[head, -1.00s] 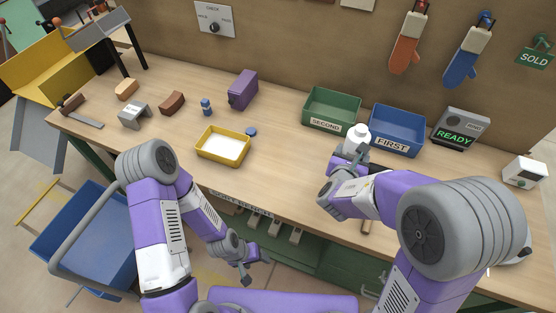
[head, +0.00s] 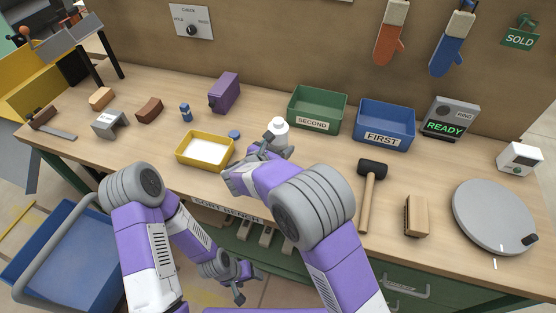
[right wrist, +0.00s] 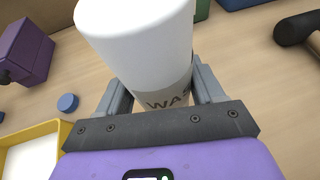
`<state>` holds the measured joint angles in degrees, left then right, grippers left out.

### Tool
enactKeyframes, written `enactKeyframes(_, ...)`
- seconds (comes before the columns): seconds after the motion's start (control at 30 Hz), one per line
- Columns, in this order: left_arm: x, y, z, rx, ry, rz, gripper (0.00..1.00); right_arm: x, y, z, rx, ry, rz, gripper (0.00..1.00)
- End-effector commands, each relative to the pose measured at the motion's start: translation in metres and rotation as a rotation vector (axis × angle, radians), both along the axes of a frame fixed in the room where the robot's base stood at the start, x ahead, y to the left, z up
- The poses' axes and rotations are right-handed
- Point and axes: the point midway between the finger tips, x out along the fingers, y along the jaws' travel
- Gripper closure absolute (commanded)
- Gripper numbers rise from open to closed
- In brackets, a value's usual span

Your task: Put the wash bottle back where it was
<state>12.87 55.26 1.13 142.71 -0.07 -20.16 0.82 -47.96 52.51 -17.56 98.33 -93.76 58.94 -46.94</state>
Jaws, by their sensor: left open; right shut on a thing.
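The white wash bottle (head: 279,128) is in my right gripper (head: 268,148), near the middle of the bench. In the right wrist view the bottle (right wrist: 140,40) stands between the two grey fingers of the right gripper (right wrist: 160,95), with part of a "WAS" label showing. The fingers are shut on it. Its base is hidden in the head view, so I cannot tell whether it touches the bench. My left gripper (head: 240,288) is open and empty, low in front of the bench.
The yellow tray (head: 180,155) and a blue cap (head: 234,134) lie left of the bottle. The green SECOND bin (head: 318,108) and blue FIRST bin (head: 385,122) stand behind to the right. A hammer (head: 370,185), brush (head: 417,216) and round grey plate (head: 494,216) lie further right.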

Motion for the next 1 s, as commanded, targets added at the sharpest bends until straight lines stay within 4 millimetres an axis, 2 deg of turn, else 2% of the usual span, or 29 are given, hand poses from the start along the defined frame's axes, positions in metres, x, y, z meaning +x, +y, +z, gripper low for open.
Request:
enactKeyframes(0.17, 0.0, 0.0, -0.005, 0.0, 0.0, 0.0, 0.34, 0.0, 0.0, -0.013, 0.0, -0.002, 0.0, 0.82)
enactKeyframes(0.4, 0.0, 0.0, -0.014, 0.0, 0.0, 0.0, 0.34, 0.0, 0.0, -0.043, 0.0, -0.002, 0.0, 0.82)
enactKeyframes(0.77, 0.0, 0.0, -0.016, 0.0, 0.0, 0.0, 0.34, 0.0, 0.0, -0.046, 0.001, -0.004, 0.0, 0.82)
enactKeyframes(0.8, 0.0, 0.0, -0.016, 0.0, 0.0, 0.0, 0.34, 0.0, 0.0, -0.046, 0.001, -0.002, 0.0, 0.28)
enactKeyframes(0.93, 0.0, 0.0, -0.015, 0.0, 0.0, 0.0, 0.34, 0.0, 0.0, -0.046, 0.001, -0.002, 0.0, 0.08)
enactKeyframes(1.0, 0.0, 0.0, -0.015, 0.0, 0.0, 0.0, 0.34, 0.0, 0.0, -0.046, 0.001, -0.002, 0.0, 0.07)
